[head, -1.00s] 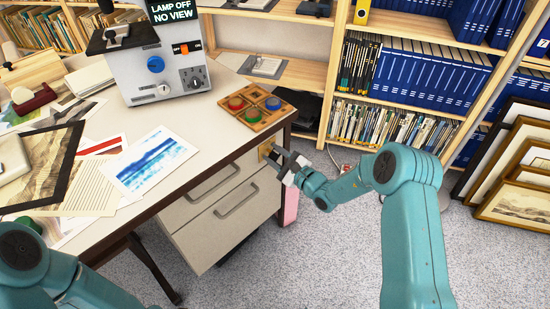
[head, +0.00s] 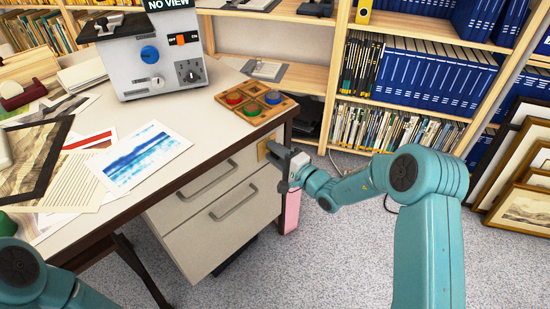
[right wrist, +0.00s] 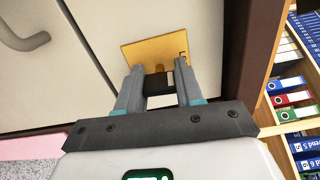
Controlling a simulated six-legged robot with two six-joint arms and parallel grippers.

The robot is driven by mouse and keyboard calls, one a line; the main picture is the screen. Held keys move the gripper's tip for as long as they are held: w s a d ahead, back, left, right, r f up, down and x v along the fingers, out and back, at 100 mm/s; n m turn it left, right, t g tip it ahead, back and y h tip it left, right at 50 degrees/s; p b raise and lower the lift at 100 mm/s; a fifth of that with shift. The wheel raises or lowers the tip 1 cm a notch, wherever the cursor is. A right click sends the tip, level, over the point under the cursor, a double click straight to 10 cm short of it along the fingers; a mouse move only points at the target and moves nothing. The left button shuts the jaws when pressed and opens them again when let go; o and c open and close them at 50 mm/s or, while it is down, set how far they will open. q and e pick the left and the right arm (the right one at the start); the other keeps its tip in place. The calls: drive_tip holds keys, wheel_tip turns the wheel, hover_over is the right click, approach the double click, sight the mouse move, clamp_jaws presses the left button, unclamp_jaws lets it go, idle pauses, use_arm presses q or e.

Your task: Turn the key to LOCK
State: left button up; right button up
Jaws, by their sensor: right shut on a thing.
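A brass lock plate (head: 262,150) is on the upper right of the white drawer cabinet's (head: 215,200) front, under the desk top. It also shows in the right wrist view (right wrist: 143,52), with a small mark near its right edge. My right gripper (head: 273,152) is at the plate. In the right wrist view its two fingers (right wrist: 160,88) are shut on the sides of a black key head (right wrist: 161,78) in front of the plate. The key's shaft is mostly hidden, and I cannot read its angle. My left gripper is out of view.
A wooden tray with coloured discs (head: 256,103) and a grey device (head: 157,60) stand on the desk (head: 190,125). Bookshelves (head: 400,90) stand behind. Framed prints (head: 520,190) lean at the right. The speckled floor (head: 340,255) before the cabinet is clear.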

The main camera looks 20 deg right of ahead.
drive_tip(key=shift+n+b, duration=0.3)
drive_tip(key=shift+n, duration=0.1)
idle(0.3)
drive_tip(key=o, duration=1)
drive_tip(key=shift+o, duration=0.2)
drive_tip(key=shift+s, duration=0.1)
drive_tip(key=p+v, duration=0.2)
drive_tip(key=v, duration=1.4)
drive_tip(key=shift+p, duration=0.3)
drive_tip(key=shift+s, duration=0.15)
